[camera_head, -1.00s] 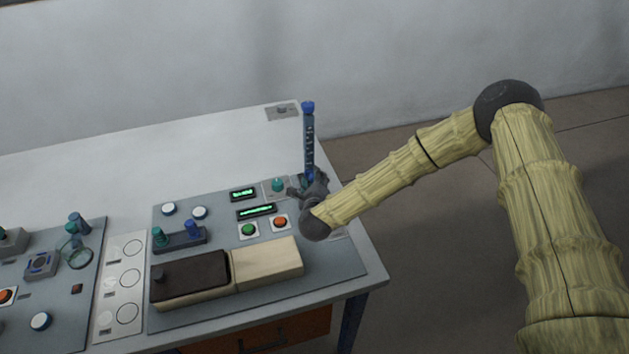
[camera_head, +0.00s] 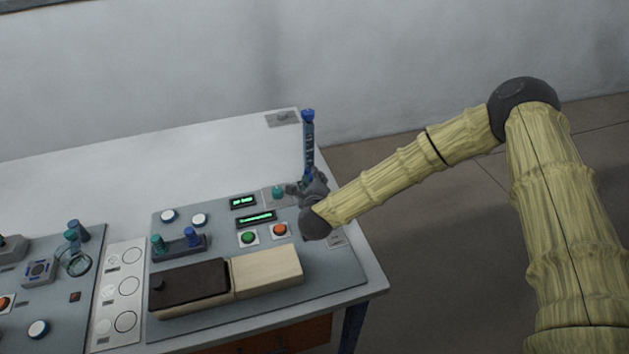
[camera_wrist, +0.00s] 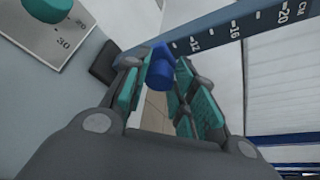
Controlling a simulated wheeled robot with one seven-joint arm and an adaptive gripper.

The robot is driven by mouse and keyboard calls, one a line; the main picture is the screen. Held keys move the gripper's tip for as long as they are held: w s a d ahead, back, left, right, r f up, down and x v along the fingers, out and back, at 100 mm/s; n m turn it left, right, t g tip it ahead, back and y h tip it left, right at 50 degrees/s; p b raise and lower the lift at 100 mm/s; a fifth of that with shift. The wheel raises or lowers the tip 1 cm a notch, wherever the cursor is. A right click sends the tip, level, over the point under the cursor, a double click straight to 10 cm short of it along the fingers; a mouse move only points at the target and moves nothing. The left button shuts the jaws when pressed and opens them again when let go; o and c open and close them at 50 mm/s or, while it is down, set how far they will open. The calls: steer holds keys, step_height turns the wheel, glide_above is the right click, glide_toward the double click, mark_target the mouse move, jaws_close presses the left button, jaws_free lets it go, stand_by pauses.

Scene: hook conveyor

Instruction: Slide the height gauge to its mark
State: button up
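The height gauge (camera_head: 309,145) is an upright blue scale with a blue cap, at the back right of the table. In the wrist view its scale (camera_wrist: 235,30) runs from centre to upper right, with 12, 16, 20 and CM readable. A blue knob (camera_wrist: 160,68) sits near its lower end. My gripper (camera_head: 308,184) is at the gauge's foot. In the wrist view its teal-padded fingers (camera_wrist: 163,85) stand apart on either side of the knob, with a thin gap at its left. Contact at its right is unclear. The mark is not identifiable.
A teal dial (camera_wrist: 47,8) with numbers lies left of the gauge. Two green-lit displays (camera_head: 256,218), a green button (camera_head: 249,237) and an orange button (camera_head: 280,230) are close by. A brown and cream box (camera_head: 266,270) stands in front. The table's back is largely clear.

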steer(key=o, duration=0.4)
steer(key=shift+r, duration=0.1)
steer(key=shift+c, duration=0.2)
steer(key=v, duration=1.2)
